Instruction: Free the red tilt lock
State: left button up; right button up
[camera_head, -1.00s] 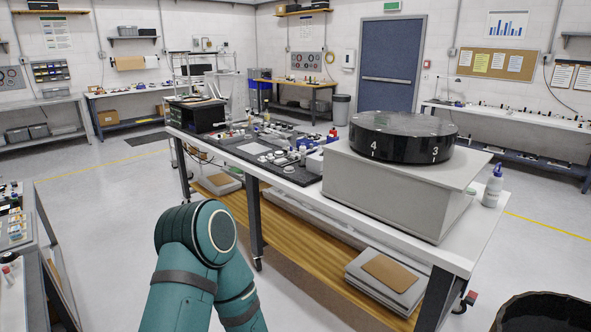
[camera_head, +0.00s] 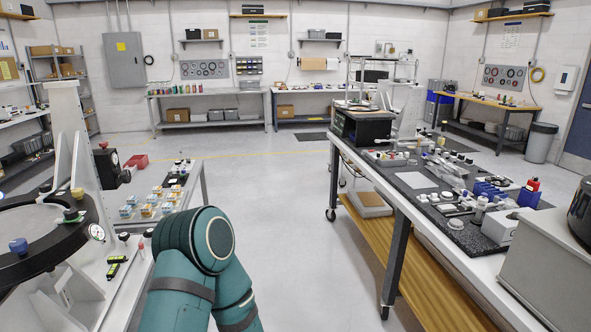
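A mirror fixture stands at the left edge, with a dark round ring (camera_head: 45,245) on a pale frame (camera_head: 70,115). A blue knob (camera_head: 18,246) and a brass-topped dark knob (camera_head: 77,195) sit on the ring. A black part with a small red spot (camera_head: 104,145) is beside the upright frame; I cannot tell whether this is the red tilt lock. A small red-topped item (camera_head: 140,244) stands on the bench right of the ring. My teal arm rises at the bottom centre, and neither gripper is in view.
A long bench (camera_head: 418,207) with tools and a black box (camera_head: 362,129) stands right. Open grey floor (camera_head: 285,200) lies between them.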

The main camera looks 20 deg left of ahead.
aim_at(103, 145)
jog(key=i+j+u, duration=0.1)
jog(key=i+u, duration=0.35)
jog(key=i, duration=0.15)
jog(key=i+l+u, duration=0.1)
jog(key=i+u, duration=0.3)
jog(key=i, duration=0.25)
jog(key=i+u, duration=0.35)
jog(key=i, duration=0.3)
jog(key=i+l+u, duration=0.35)
jog(key=i, duration=0.3)
jog(key=j, duration=0.1)
